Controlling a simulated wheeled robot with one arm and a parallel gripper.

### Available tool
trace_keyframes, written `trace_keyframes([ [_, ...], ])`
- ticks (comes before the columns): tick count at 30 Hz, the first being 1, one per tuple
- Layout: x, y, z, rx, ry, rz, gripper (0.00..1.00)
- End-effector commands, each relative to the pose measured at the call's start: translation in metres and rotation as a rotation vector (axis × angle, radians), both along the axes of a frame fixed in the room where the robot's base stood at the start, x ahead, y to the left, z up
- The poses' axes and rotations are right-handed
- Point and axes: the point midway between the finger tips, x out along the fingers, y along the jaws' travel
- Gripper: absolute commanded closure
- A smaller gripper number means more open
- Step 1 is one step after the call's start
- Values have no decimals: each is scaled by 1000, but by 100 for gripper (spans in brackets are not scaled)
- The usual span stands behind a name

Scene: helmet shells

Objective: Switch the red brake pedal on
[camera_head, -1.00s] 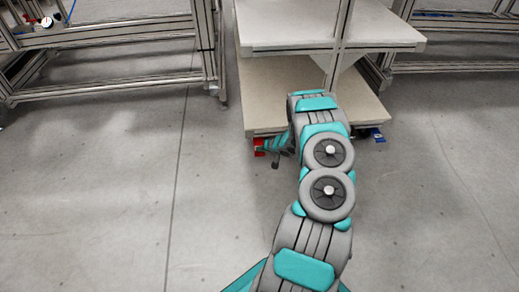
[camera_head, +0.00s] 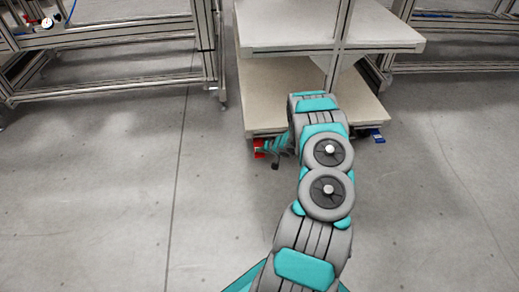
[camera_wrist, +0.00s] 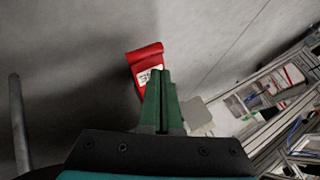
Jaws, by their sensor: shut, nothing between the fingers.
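The red brake pedal (camera_head: 259,148) sits low at the front left corner of the shelf cart (camera_head: 260,95), close to the floor. A blue pedal (camera_head: 377,136) is at the cart's front right corner. In the wrist view the red pedal (camera_wrist: 146,60) has a white label with dark marks, partly hidden by my fingers. My gripper (camera_wrist: 162,72) is shut and empty, its green fingertips overlapping the pedal's lower part in that view. I cannot tell whether they touch it.
Metal frame benches stand at the back left (camera_head: 110,85) and back right (camera_head: 450,45). The grey floor (camera_head: 100,200) in front of the cart is clear on both sides of my arm.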

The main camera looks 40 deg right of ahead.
Motion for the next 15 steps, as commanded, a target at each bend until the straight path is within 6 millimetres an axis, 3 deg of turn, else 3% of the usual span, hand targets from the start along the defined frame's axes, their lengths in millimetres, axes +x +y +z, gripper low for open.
trace_keyframes([
  [15,1,0,29,1,0,-1,100],
])
